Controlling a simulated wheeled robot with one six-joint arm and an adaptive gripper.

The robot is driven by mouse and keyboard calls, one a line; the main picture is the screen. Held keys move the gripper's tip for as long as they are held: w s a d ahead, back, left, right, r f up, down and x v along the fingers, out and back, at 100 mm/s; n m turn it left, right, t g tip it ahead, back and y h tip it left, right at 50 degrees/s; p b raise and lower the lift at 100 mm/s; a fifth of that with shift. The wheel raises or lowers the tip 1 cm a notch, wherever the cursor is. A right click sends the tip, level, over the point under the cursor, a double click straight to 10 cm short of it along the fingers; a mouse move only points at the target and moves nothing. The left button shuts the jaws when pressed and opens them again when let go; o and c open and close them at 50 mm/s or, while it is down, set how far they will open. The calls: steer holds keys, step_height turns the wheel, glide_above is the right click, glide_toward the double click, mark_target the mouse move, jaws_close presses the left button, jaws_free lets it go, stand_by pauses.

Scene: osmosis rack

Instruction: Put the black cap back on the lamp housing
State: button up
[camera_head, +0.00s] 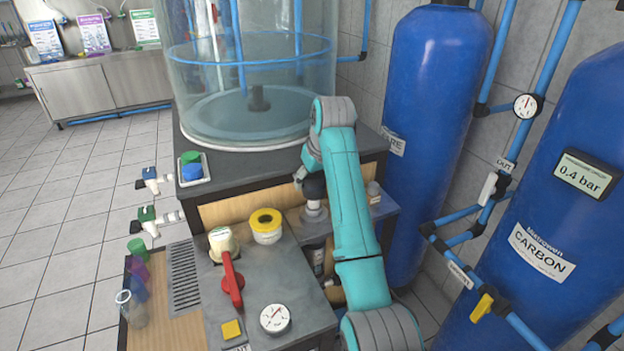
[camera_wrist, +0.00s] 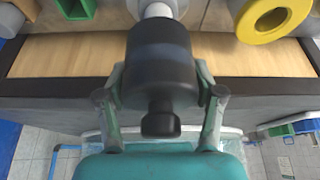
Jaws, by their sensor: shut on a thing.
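My gripper (camera_wrist: 160,82) is shut on the black cap (camera_wrist: 162,58), one finger on each side of its wide body. The cap's narrow knob points toward the wrist camera. A pale grey-white cylinder, which looks like the lamp housing (camera_wrist: 157,9), is in line with the cap's far end. In the head view the dark cap (camera_head: 314,187) is directly above the light lamp housing (camera_head: 315,213), partly hidden by my arm. They look in contact or very close; I cannot tell whether the cap is seated.
A yellow-topped white roll (camera_head: 266,226) stands left of the housing, also close by in the wrist view (camera_wrist: 273,17). A red-handled valve (camera_head: 231,282) and a gauge (camera_head: 274,318) are on the grey top. A clear tank (camera_head: 250,85) stands behind; blue cylinders (camera_head: 432,120) stand right.

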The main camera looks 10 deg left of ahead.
steer(key=shift+f, duration=0.1)
steer(key=shift+f, duration=0.95)
steer(key=shift+f, duration=0.15)
steer(key=shift+f, duration=0.65)
steer(key=shift+f, duration=0.2)
stand_by(0.6)
steer(key=shift+f, duration=0.75)
steer(key=shift+f, duration=0.3)
stand_by(0.4)
steer(key=o, duration=1.2)
